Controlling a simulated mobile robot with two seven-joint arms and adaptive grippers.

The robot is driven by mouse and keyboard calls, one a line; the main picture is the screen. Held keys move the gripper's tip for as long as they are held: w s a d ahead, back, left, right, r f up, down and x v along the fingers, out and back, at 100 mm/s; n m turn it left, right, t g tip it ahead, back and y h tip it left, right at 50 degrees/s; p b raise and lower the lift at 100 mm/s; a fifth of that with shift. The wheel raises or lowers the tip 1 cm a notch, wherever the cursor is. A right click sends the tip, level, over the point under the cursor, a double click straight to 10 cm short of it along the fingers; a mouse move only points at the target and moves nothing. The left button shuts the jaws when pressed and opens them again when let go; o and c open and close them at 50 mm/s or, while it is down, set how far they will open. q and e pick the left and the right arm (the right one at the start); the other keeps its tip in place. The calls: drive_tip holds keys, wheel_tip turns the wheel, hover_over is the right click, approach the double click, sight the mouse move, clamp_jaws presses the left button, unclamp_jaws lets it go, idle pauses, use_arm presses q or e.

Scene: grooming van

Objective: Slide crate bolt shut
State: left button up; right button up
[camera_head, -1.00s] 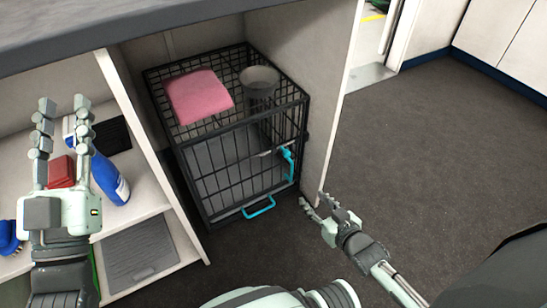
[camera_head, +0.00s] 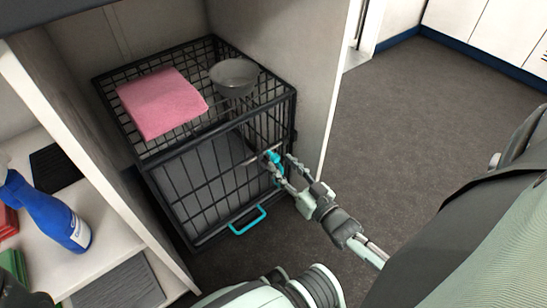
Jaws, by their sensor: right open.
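The black wire crate (camera_head: 190,205) stands in the open bay under the counter, its barred door facing me. The cyan bolt (camera_head: 274,162) is at the door's right side, with a thin metal rod reaching left from it. My right gripper (camera_head: 279,169) is at the bolt, open, with its fingertips close around the cyan part. I cannot tell whether they touch it. The fingers partly hide the bolt, and how far the rod is engaged is unclear.
A pink folded towel (camera_head: 162,102) and a metal bowl (camera_head: 234,77) are on the crate's top. A cyan handle (camera_head: 248,220) sticks out low at the front. A side panel (camera_head: 318,105) stands close right of the crate. A blue spray bottle (camera_head: 55,218) stands on the left shelf. Floor (camera_head: 415,115) is clear at right.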

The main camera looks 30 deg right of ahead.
sight(277, 159)
drive_tip(key=shift+w+b, duration=0.3)
drive_tip(key=shift+w, duration=1.7)
clamp_jaws()
